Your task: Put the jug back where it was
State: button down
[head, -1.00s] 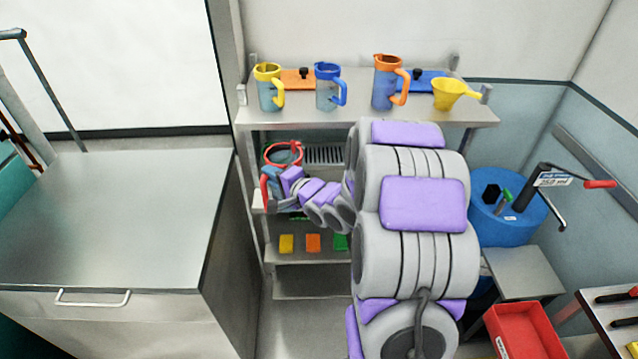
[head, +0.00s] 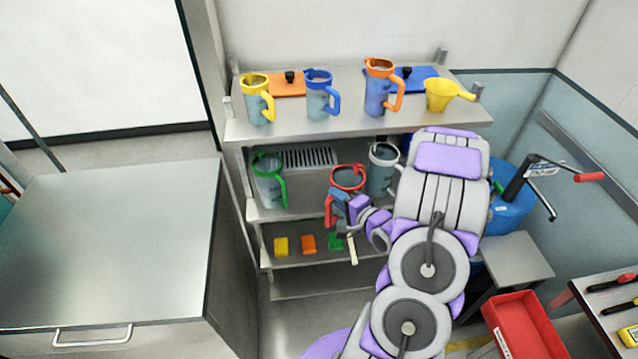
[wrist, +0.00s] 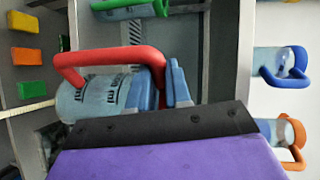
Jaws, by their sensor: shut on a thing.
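The red-handled jug (head: 347,178), clear with a red rim, is upright in front of the rack's middle shelf (head: 312,203), between a green jug (head: 268,180) and a grey jug (head: 383,170). I cannot tell whether its base touches the shelf. My gripper (head: 339,204) is shut on its red handle at the near side. In the wrist view, the red-handled jug (wrist: 85,100) lies sideways in the picture, and the blue fingers of my gripper (wrist: 166,84) close on the handle. Part of the jug is hidden by my gripper.
Yellow (head: 257,100), blue (head: 320,97) and orange (head: 380,90) jugs and a yellow funnel (head: 446,95) stand on the top shelf (head: 300,126). Small coloured blocks (head: 308,244) lie on the lower shelf. A steel cabinet (head: 110,240) stands left and a red bin (head: 527,325) right.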

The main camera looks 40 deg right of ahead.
jog(key=w+b, duration=0.1)
jog(key=b, duration=0.1)
jog(key=w+d+f+b, duration=0.1)
jog(key=shift+d+b, duration=0.25)
jog(key=shift+b, duration=0.1)
jog(key=w+d+f+b, duration=0.1)
jog(key=w+f+b, duration=0.1)
jog(key=w+b, duration=0.4)
jog(key=w+d+f+b, duration=0.2)
jog(key=w+b, duration=0.3)
jog(key=w, duration=0.1)
jog(key=shift+w+d+b, duration=0.2)
jog(key=shift+w+b, duration=0.15)
jog(key=c, duration=1.1)
grip_release()
jog(key=shift+o, duration=0.2)
jog(key=s+r+p, duration=0.2)
jog(key=s+p, duration=0.1)
jog(key=s, duration=0.8)
jog(key=shift+s+r, duration=0.15)
jog(key=shift+s, duration=0.25)
